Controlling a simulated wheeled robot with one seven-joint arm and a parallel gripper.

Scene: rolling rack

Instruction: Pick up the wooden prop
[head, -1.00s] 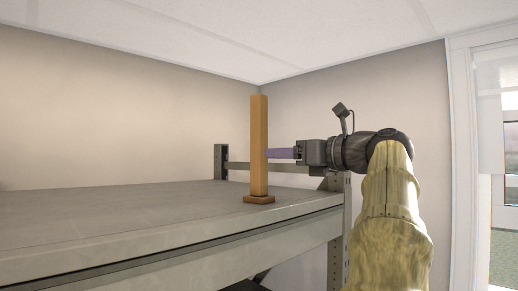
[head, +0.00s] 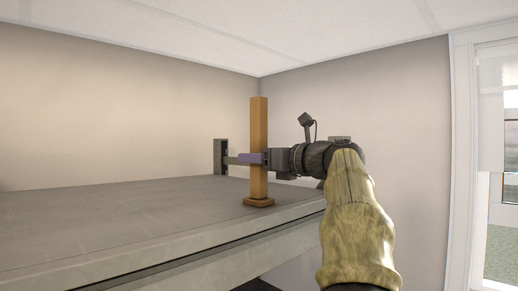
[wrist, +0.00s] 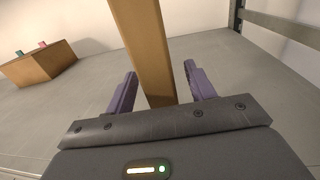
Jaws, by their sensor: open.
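The wooden prop (head: 259,130) is a tall square post on a small base, standing upright near the front right corner of the grey shelf (head: 120,215). My gripper (head: 250,158) is at about the middle of the post's height, reaching in from the right. In the wrist view the post (wrist: 148,50) stands between the two purple fingers of my open gripper (wrist: 158,88), with a gap on each side. In the head view one purple finger shows on both sides of the post and partly hides behind or across it.
In the wrist view a brown box (wrist: 38,66) with small red and teal items at its top stands on the shelf to the left. A metal rack upright (head: 220,157) and rail are at the back right corner.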

